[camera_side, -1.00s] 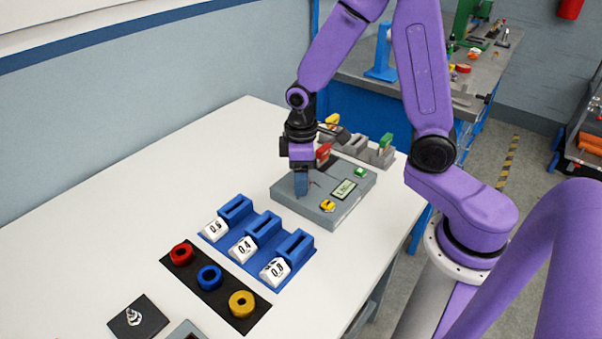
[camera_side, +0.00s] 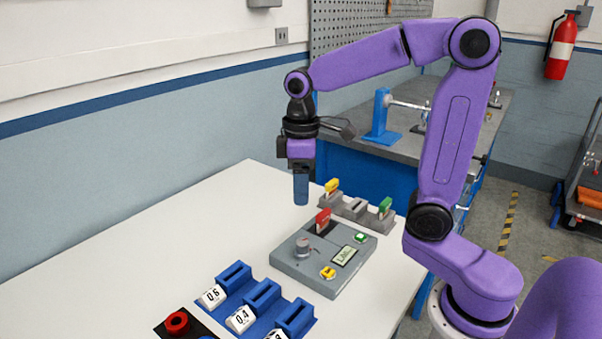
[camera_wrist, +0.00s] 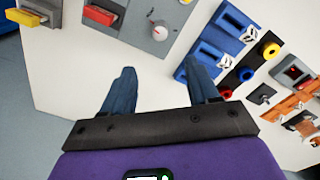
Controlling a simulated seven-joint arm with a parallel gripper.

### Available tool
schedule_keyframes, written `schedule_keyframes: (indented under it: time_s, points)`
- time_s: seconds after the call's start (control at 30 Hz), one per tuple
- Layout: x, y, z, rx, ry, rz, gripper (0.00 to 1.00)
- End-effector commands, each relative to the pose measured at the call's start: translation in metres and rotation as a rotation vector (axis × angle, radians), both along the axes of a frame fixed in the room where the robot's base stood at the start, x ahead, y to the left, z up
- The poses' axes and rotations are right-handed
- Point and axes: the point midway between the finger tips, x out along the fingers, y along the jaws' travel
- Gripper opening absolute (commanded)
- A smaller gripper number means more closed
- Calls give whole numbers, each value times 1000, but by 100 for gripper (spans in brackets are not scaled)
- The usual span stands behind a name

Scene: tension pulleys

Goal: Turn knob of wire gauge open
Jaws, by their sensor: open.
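The wire gauge is a grey box (camera_side: 297,267) on the white table, with a small display (camera_side: 345,256) on its top. Its round grey knob (camera_side: 303,247) stands on the left part of the top. The knob also shows in the wrist view (camera_wrist: 159,32), with a small red mark on it. The knob lies beyond the fingertips there.
A red-topped piece (camera_side: 323,220) stands at the box's back edge. Behind it is a grey rack (camera_side: 355,209) with yellow and green pieces. Blue numbered holders (camera_side: 262,295) stand in front. The table's left side (camera_side: 190,215) is clear.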

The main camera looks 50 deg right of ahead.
Motion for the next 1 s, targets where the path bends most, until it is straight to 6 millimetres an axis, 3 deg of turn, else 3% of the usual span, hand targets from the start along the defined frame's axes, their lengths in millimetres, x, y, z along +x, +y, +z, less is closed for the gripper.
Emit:
schedule_keyframes:
  time_s: [0.23, 0.67, 0.87, 1.0]
  points:
    - [0, 0, 21, 0, -1, 1, 60]
    - [-2, 1, 20, 0, 0, 8, 60]
    - [-22, 12, 10, 1, -2, 67, 60]
    - [-45, 21, 0, 3, -5, 125, 60]
